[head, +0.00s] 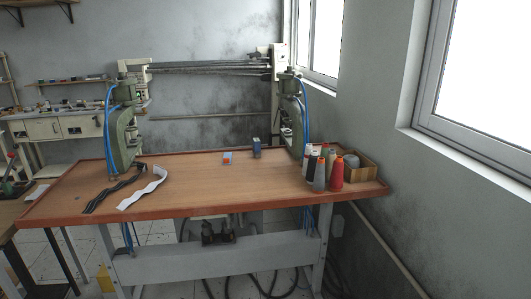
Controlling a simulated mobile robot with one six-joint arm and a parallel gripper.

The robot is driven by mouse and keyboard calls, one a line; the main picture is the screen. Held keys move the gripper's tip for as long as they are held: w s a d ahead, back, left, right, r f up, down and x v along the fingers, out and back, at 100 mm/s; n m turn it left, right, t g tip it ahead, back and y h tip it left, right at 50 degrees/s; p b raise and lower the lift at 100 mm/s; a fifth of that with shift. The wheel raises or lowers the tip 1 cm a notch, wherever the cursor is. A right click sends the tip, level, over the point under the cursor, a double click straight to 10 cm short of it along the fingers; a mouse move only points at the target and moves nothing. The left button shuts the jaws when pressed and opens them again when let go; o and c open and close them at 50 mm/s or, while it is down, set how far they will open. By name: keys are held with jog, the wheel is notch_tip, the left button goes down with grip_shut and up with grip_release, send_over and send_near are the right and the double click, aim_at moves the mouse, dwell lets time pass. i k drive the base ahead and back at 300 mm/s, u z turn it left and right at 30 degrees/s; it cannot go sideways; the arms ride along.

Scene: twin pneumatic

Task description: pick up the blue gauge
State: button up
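Two small bluish things stand near the back middle of the wooden table. One is an upright, dark blue-grey block (256,149). The other is a smaller light blue piece (227,154) with an orange patch, just left of the block and a little nearer the front. They are apart from each other. They are too small in the head view to tell for sure which is the blue gauge. My gripper is not in view.
The wooden table (240,185) has green machines at its left (121,135) and right (291,115). Thread spools (336,172) and a wooden box (361,168) crowd its right end. A black strip (108,192) and a white strip (143,190) lie at left. The middle front is clear.

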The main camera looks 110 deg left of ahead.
aim_at(257, 143)
jog(key=u, duration=3.95)
jog(key=i, duration=0.1)
jog(key=z, duration=2)
jog(key=k, duration=0.2)
jog(key=u, duration=1.8)
jog(key=k, duration=0.25)
jog(key=u, duration=0.4)
